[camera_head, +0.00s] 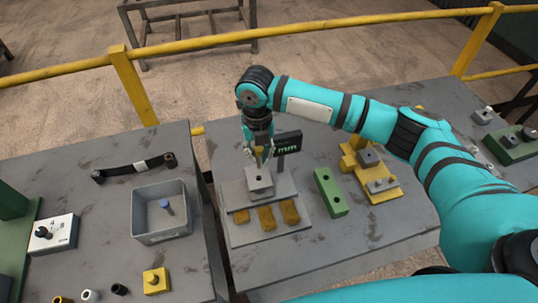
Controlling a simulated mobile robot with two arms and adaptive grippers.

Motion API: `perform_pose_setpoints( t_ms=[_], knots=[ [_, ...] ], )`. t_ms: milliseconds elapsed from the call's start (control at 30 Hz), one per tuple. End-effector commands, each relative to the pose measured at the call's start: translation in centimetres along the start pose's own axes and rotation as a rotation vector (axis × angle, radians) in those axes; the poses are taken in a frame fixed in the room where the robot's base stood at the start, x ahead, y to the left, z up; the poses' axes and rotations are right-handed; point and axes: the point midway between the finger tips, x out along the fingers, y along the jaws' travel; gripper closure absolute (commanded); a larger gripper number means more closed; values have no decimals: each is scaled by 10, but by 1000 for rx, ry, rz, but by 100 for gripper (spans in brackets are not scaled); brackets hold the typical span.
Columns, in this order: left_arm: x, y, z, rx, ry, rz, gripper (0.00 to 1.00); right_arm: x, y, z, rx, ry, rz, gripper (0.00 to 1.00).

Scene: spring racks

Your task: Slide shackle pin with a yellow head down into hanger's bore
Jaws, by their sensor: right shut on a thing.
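My right gripper (259,157) comes down from above at the middle of the right-hand table. It is shut on the shackle pin, whose yellow head (259,151) shows as a small patch between the fingers. The pin's shank is too small and too covered to make out. Directly below is the hanger (259,184), a small grey block-like part standing on a stepped grey fixture (233,192). The gripper hides the hanger's bore, so I cannot tell whether the pin tip is in it or above it. My left gripper is out of view.
A dark sign (288,142) stands just behind the gripper. Orange-brown blocks (266,217) lie on the fixture's front. A green block (330,192) and a yellow fixture (378,186) stand to the right. A grey bin (146,222) is on the left table, across a gap.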

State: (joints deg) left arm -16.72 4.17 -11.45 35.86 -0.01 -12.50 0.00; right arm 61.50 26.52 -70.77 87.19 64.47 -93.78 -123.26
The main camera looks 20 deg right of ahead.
Motion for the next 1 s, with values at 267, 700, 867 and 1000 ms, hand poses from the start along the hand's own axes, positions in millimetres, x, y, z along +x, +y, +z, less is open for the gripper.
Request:
perform_pose_setpoints(
  t_ms=[267, 700, 867, 1000],
  knots=[
    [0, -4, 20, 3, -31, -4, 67, -4, 4, -2, -88, 0, -5, 100],
    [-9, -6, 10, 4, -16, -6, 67, -7, 4, -2, -83, 1, -8, 100],
    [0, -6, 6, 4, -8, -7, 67, 9, 3, -2, -82, 1, -8, 100],
    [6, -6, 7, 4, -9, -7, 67, 23, 3, -2, -83, 1, -9, 100]
  ],
)
